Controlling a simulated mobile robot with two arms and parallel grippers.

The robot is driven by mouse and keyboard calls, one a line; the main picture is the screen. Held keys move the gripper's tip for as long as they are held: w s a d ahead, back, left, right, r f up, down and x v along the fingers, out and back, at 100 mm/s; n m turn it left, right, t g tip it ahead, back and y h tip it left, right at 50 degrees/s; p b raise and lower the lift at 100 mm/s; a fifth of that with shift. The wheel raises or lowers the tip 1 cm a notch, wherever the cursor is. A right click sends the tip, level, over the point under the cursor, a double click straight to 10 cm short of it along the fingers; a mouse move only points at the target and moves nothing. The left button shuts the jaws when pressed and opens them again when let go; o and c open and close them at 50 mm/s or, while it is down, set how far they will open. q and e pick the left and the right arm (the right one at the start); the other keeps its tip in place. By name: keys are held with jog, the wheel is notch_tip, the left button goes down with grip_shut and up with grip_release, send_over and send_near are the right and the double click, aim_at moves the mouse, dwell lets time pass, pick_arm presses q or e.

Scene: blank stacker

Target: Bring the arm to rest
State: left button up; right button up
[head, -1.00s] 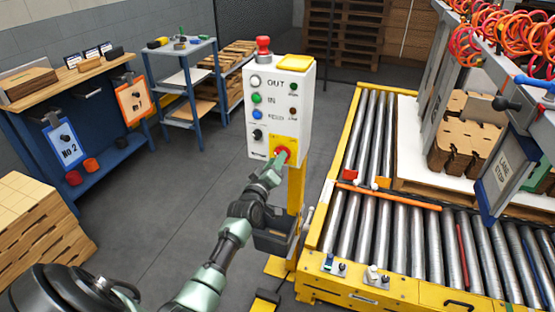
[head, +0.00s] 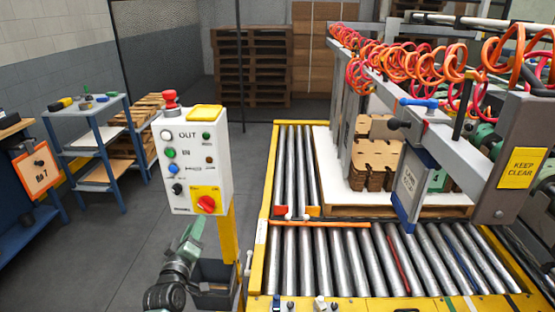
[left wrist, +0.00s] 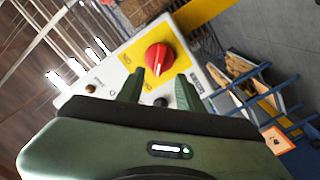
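The white control box (head: 195,160) stands on a yellow post left of the roller conveyor. Its red rotary knob (head: 206,204) sits on a yellow plate at the lower right of the panel. My left gripper (head: 195,229) is just below the knob, apart from it, with its arm coming up from below. In the left wrist view the two green fingers (left wrist: 161,88) stand apart with nothing between them. The red knob (left wrist: 160,57) shows beyond the fingertips. The right gripper is not in view.
The roller conveyor (head: 330,250) with its yellow frame carries a pallet of stacked cardboard blanks (head: 372,175). Orange coiled hoses (head: 410,70) hang above. A blue shelf cart (head: 95,150) stands at the left. A grey tray (head: 216,280) hangs on the post. Floor at lower left is clear.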

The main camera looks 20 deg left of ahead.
pick_arm(q)
jog(key=s+d+f+m+g+h, duration=0.1)
jog(key=s+d+f+m+g, duration=0.25)
jog(key=f, duration=0.85)
jog(key=s+d+f+m+g+h, duration=0.15)
jog(key=s+d+f, duration=0.35)
jog(key=f, duration=0.6)
jog(key=s+d+f+m+g+h, duration=0.1)
jog(key=s+d+f+m+g, duration=0.15)
jog(key=s+f, duration=0.65)
jog(key=s+d+f+m+g, duration=0.2)
jog(key=s+f, duration=0.5)
jog(key=s, duration=0.5)
jog(key=s+d+f+m+g, duration=0.2)
jog(key=s+f+g, duration=0.2)
jog(key=s+f, duration=0.3)
jog(key=s+d+f+m+g, duration=0.2)
jog(key=s+f, duration=0.5)
jog(key=s, duration=0.9)
jog(key=shift+s+d+f+m+g+h, duration=0.25)
jog(key=shift+s+m+g+h, duration=0.2)
jog(key=shift+m, duration=0.1)
jog(key=shift+w, duration=0.15)
